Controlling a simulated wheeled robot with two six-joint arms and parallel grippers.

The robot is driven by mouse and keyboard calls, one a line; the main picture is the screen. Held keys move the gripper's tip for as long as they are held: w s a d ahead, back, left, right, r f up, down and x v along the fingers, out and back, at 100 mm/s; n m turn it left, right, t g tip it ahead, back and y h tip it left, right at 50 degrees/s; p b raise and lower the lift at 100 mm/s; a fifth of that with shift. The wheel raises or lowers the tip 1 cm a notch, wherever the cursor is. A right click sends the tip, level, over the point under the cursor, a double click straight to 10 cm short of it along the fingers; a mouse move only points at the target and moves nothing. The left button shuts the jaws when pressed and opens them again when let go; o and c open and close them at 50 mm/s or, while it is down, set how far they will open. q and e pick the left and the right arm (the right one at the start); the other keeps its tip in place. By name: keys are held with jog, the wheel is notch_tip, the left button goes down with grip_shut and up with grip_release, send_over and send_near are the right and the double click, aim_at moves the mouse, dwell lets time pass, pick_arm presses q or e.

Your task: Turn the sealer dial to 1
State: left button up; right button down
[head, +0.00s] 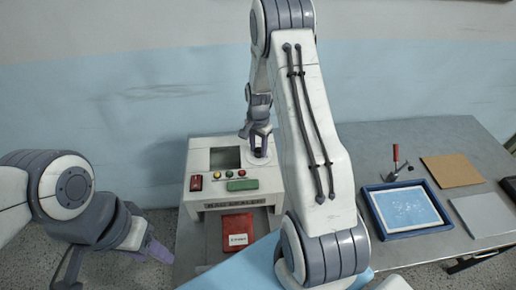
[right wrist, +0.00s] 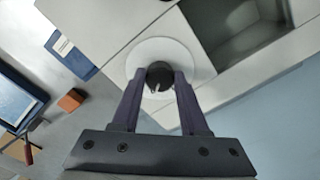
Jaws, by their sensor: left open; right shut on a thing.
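The sealer (head: 228,180) is a white box on the grey table, with a dark window, a red switch, small coloured lights and a green button. Its dial is a black knob (right wrist: 159,76) on a white round plate (right wrist: 190,50), seen in the right wrist view beside the dark window. My right gripper (head: 260,150) reaches down onto the dial from above. In the right wrist view its fingers (right wrist: 160,90) are shut on the knob from both sides. The dial's marks and pointer cannot be read. My left gripper (head: 115,265) is open and empty, left of the table.
A red packet (head: 237,231) lies before the sealer's front. To the right are a blue-framed tray (head: 366,205), a red-handled tool (head: 396,158), a brown board (head: 452,170) and a grey board (head: 485,214). An orange block (right wrist: 71,100) shows in the right wrist view. A wall stands behind.

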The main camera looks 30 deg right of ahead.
aim_at(259, 151)
jog(key=n+b, duration=0.1)
jog(key=n, duration=0.4)
jog(key=shift+n+b, duration=0.4)
jog(key=n+b, duration=0.1)
jog(key=n, duration=0.4)
jog(key=shift+d, duration=0.15)
jog(key=shift+r, duration=0.1)
jog(key=shift+c, duration=2.1)
grip_release()
notch_tip(259, 151, up, 10)
jog(key=b, duration=0.2)
jog(key=shift+r+b, duration=0.2)
jog(key=shift+b, duration=0.1)
